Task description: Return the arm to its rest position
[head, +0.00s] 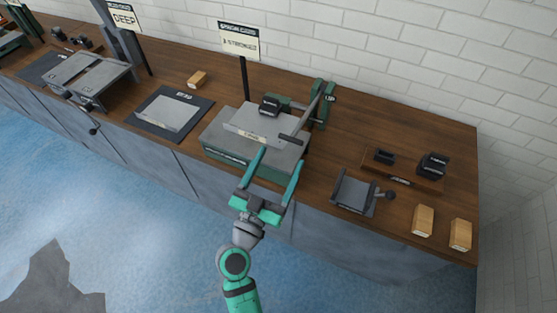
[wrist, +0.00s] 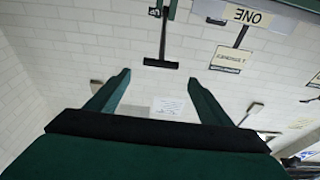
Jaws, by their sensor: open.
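My gripper (head: 278,174) is teal and dark, with its two fingers spread apart and nothing between them. In the head view it appears in front of the green and grey press machine (head: 227,142) at the front edge of the wooden counter. In the wrist view my gripper (wrist: 160,92) is open, with its fingers pointing toward a white brick wall. My arm (head: 238,265) rises from the bottom of the head view. I cannot tell the exact gap between the fingers and the machine.
The counter (head: 375,129) bears a sign on a post (head: 240,40), a dark mat with a grey plate (head: 170,112), a grey fixture with a knob (head: 354,195), a wooden tray with black blocks (head: 403,180) and wooden blocks (head: 423,221). The blue floor (head: 150,215) in front is open.

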